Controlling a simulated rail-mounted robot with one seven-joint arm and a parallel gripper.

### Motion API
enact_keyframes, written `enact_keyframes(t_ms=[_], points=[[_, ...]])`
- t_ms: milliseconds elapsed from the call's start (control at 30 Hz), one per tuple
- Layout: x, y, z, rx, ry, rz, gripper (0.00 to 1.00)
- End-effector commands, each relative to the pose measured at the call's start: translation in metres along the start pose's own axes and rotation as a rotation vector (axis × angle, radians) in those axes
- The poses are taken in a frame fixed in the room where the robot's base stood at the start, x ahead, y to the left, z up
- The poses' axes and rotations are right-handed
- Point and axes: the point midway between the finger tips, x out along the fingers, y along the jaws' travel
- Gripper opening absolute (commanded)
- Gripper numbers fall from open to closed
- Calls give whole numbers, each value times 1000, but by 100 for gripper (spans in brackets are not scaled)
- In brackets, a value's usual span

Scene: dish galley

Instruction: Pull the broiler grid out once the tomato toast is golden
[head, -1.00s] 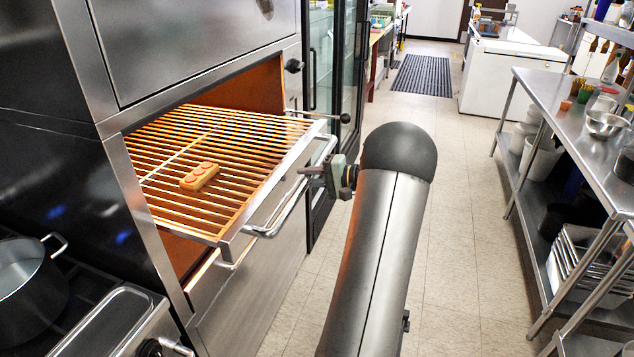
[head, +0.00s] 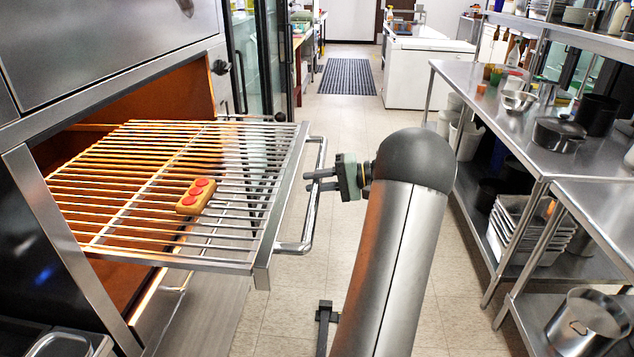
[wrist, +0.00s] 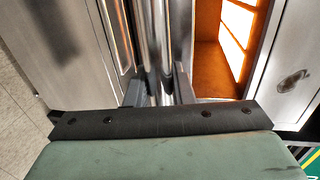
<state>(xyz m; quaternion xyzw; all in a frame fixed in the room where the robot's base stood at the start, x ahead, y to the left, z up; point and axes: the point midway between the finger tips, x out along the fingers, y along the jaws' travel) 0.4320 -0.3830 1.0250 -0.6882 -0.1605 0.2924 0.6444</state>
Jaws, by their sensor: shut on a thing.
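The broiler grid (head: 118,190) juts well out of the glowing broiler opening in the head view. The tomato toast (head: 196,196) lies on its bars, golden-brown with red tomato slices on top. A bar handle (head: 318,200) runs along the grid's front edge. My gripper (head: 312,181) is shut on this handle, and the arm reaches it from the right. In the wrist view my gripper's fingers (wrist: 160,92) sit on either side of the shiny handle bar (wrist: 152,40). The toast is out of sight there.
The orange broiler interior (head: 180,90) is open behind the grid. A steel worktable (head: 490,110) with pots and bowls stands along the right. The tiled floor (head: 340,120) between is clear, with a dark mat (head: 347,76) farther back.

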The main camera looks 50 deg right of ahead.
Motion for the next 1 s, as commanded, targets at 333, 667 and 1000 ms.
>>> enact_keyframes(t_ms=[333, 667, 1000], points=[[0, -1, 0, -2, -1, -1, 38], [-1, 0, 0, -2, 0, -1, 43], [-57, 1, -1, -3, 5, 1, 43]])
